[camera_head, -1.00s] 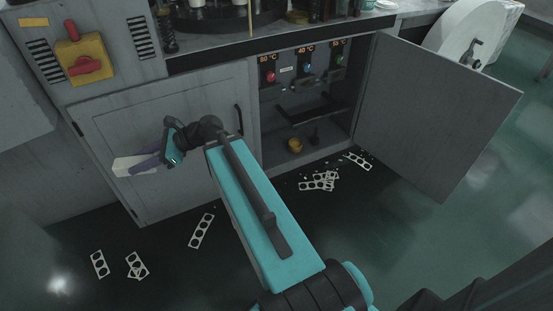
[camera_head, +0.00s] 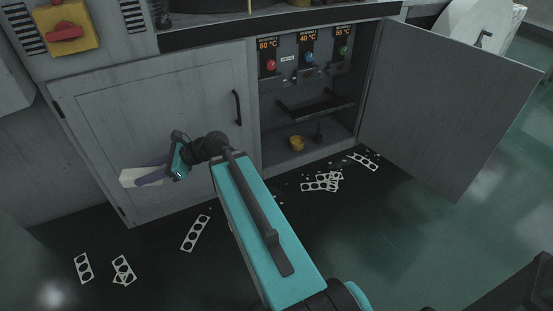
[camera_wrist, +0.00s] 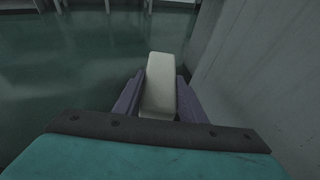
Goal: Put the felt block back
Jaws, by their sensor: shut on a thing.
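The felt block, a pale cream block, shows in the head view (camera_head: 134,177) and in the wrist view (camera_wrist: 160,82). My gripper (camera_head: 150,173) is shut on it, with a purple finger on each side in the wrist view (camera_wrist: 158,98). The block sticks out past the fingertips, pointing left in the head view. It is held above the floor, in front of the closed left cabinet door (camera_head: 160,110). The inner ends of the fingers are partly hidden by my wrist.
An open cabinet bay (camera_head: 305,115) shows coloured knobs, temperature displays, a dark shelf bar and a small yellow cup (camera_head: 297,143). Its open door (camera_head: 445,105) stands out at right. Punched strips (camera_head: 195,233) lie on the floor. The floor at right is clear.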

